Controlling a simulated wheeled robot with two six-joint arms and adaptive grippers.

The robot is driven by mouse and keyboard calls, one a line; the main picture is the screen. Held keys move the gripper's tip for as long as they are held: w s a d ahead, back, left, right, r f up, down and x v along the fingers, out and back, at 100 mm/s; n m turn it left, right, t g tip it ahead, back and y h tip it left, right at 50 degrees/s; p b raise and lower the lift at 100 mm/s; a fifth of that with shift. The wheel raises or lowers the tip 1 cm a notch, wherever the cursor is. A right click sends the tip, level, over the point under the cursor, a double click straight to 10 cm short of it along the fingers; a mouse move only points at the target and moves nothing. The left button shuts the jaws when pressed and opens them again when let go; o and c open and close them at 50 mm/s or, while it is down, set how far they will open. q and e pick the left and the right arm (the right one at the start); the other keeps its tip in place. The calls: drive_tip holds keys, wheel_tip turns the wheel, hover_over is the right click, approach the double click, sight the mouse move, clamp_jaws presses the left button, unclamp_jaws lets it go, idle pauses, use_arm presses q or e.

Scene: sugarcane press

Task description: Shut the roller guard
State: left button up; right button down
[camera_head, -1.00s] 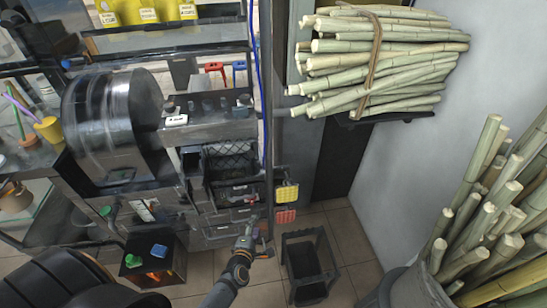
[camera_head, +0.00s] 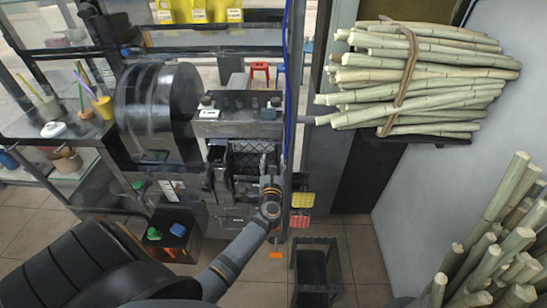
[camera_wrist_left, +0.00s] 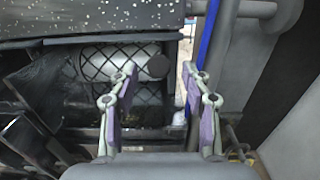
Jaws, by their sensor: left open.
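The roller guard (camera_head: 244,160) is a black diamond mesh on the front of the press, below its grey top. In the left wrist view the mesh (camera_wrist_left: 88,65) lies across pale metal rollers, with a dark round knob (camera_wrist_left: 158,67) at its right end. I cannot tell how far the guard stands from shut. My left gripper (camera_head: 268,172) is in front of the press at the mesh's right side. In the left wrist view its two fingers (camera_wrist_left: 162,95) are spread apart with nothing between them. My right gripper is out of view.
A blue upright pole (camera_wrist_left: 210,45) stands just right of the mesh. Yellow and red pads (camera_head: 302,200) hang right of the press. A black open bin (camera_head: 318,268) stands on the tiles. Bundled cane (camera_head: 420,75) lies on a shelf at upper right; more cane (camera_head: 500,240) stands below.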

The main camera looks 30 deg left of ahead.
use_arm(q)
drive_tip(key=shift+x, duration=0.8)
clamp_jaws()
